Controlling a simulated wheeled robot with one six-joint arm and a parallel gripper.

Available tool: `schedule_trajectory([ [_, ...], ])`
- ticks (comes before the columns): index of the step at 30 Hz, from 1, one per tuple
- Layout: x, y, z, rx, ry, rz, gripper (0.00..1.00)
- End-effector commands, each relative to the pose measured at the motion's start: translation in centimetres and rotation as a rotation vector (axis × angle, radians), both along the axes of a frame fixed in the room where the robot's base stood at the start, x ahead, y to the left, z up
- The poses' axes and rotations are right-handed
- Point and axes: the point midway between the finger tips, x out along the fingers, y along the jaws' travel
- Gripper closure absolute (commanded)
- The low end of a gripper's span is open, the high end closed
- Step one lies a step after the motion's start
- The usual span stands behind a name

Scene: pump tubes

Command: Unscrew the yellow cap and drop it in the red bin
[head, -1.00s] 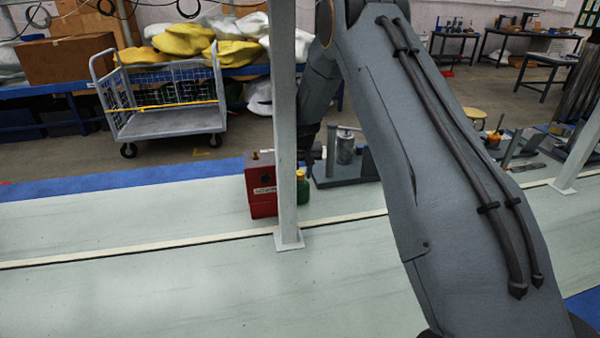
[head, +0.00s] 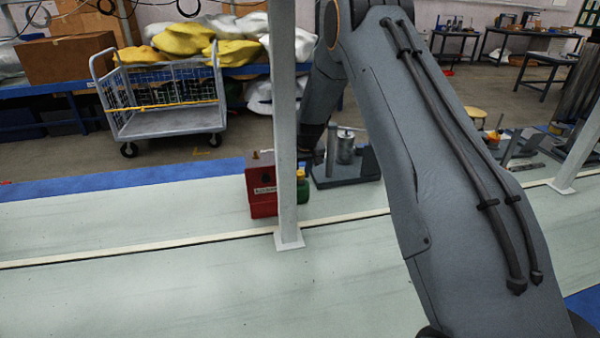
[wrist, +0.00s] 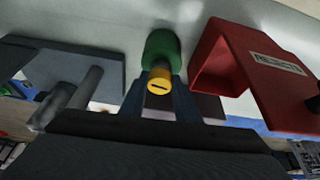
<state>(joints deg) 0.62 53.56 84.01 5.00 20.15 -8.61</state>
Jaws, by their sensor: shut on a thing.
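The green bottle (head: 303,191) stands on the pale bench just right of the red bin (head: 262,190), partly behind a white post. The yellow cap (head: 301,174) sits at its top. In the wrist view the cap (wrist: 159,80) meets the neck of the green bottle (wrist: 160,45), and I see no gap between them. My gripper (wrist: 160,100) is shut on the cap, with dark fingers on either side. The red bin (wrist: 222,40) is open and lies to the right in the wrist view.
The white post (head: 285,130) rises in front of the bottle and bin. A grey fixture with a metal cylinder (head: 346,148) stands to the right of the bottle and shows left in the wrist view. The bench front (head: 170,280) is clear.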

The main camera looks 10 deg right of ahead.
Motion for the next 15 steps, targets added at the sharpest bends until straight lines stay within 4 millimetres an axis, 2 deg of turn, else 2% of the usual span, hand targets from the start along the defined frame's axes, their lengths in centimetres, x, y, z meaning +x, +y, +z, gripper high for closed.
schedule_trajectory([
  [7, 0.13, -0.06, -0.05, 0.0, -0.003, 0.118, 0.98],
  [15, 0.11, -0.01, 0.05, 0.0, -0.003, 0.134, 0.98],
])
